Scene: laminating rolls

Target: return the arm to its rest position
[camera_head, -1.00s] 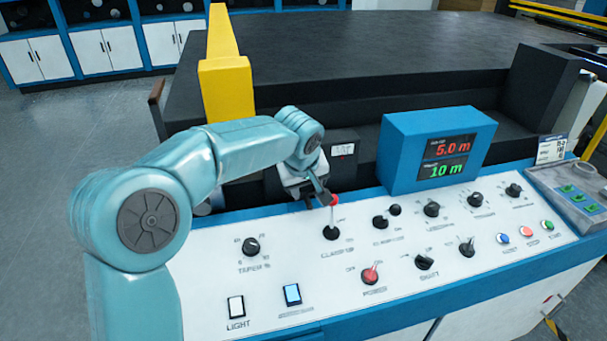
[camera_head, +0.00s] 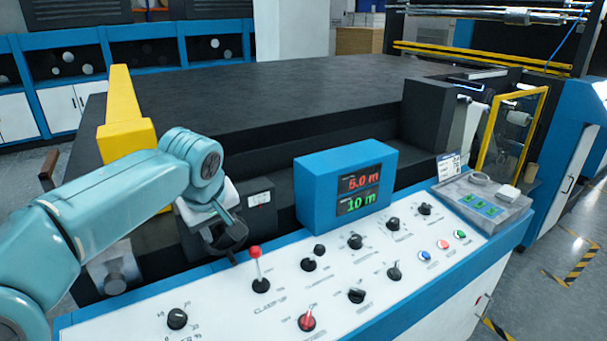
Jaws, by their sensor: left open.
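My left arm comes in from the left over the control panel. Its gripper (camera_head: 232,248) is open and empty. It hangs near the panel's back edge, just left of the red-topped clamp lever (camera_head: 257,268) and apart from it. The lever stands roughly upright on the white control panel (camera_head: 330,285). My right gripper does not show.
A blue display box (camera_head: 318,195) reading 5.0 m and 10 m stands at the panel's back. Knobs, a red power switch (camera_head: 307,321) and coloured buttons cover the panel. A yellow post (camera_head: 124,125) stands behind my arm. A dark machine bed (camera_head: 270,95) lies beyond.

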